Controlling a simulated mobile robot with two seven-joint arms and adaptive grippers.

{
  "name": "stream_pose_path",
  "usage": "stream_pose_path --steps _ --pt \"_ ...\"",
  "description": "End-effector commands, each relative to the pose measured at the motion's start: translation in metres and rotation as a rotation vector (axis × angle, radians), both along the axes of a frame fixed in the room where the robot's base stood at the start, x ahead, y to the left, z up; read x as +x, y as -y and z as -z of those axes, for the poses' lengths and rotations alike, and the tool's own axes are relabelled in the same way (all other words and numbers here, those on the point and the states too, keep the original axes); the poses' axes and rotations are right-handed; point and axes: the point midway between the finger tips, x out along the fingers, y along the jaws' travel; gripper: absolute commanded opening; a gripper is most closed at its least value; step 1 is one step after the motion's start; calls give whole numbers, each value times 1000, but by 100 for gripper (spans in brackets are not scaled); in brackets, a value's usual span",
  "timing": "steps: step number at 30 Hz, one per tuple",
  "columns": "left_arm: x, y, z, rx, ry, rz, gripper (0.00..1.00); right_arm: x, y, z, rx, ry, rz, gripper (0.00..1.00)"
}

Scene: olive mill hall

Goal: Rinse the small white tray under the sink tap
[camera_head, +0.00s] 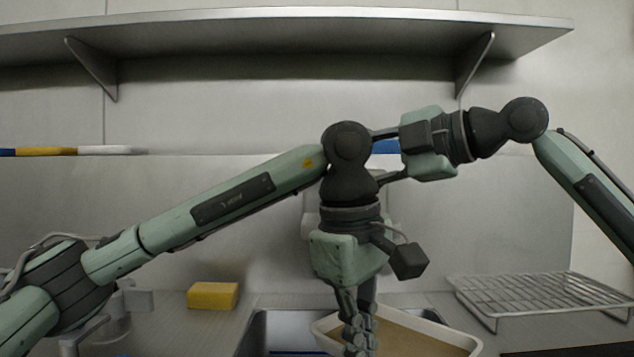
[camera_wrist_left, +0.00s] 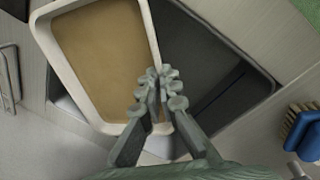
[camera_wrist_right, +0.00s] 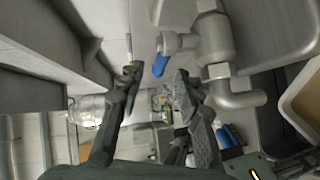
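The white tray (camera_head: 328,326) has a tan-brown film or residue over its inside. It lies over the sink basin (camera_head: 262,330), and in the left wrist view the tray (camera_wrist_left: 150,30) covers part of the dark basin (camera_wrist_left: 195,50). My left gripper (camera_head: 360,335) points down, its fingers closed on the tray's rim (camera_wrist_left: 160,95). In the right wrist view, the grey metal tap (camera_wrist_right: 213,42) has a blue-tipped lever (camera_wrist_right: 160,66). My right gripper (camera_wrist_right: 158,78) is open and empty, its fingers apart near the blue tip. In the head view my left arm hides its fingertips and most of the tap.
A yellow sponge (camera_head: 212,295) lies on the counter left of the sink. A wire rack (camera_head: 540,292) stands to the right. A blue brush (camera_wrist_left: 302,130) shows in the left wrist view. A metal shelf (camera_head: 280,45) runs above. My arms are close together over the sink.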

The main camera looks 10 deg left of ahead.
Motion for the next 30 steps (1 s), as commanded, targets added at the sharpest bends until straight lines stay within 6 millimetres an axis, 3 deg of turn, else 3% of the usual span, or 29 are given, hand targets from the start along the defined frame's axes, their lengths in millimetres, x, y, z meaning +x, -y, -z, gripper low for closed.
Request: stream_pose_path --steps 3,9,22,30 --pt "0 0 -1 -1 2 0 0 10 -22 4 1 0 -3 35" --pt "0 0 -1 -1 2 0 0 22 -45 10 1 -1 -1 35" --pt "0 0 -1 -1 2 0 0 27 -54 13 0 0 1 35" --pt "0 0 -1 -1 2 0 0 27 -53 12 0 0 0 1"
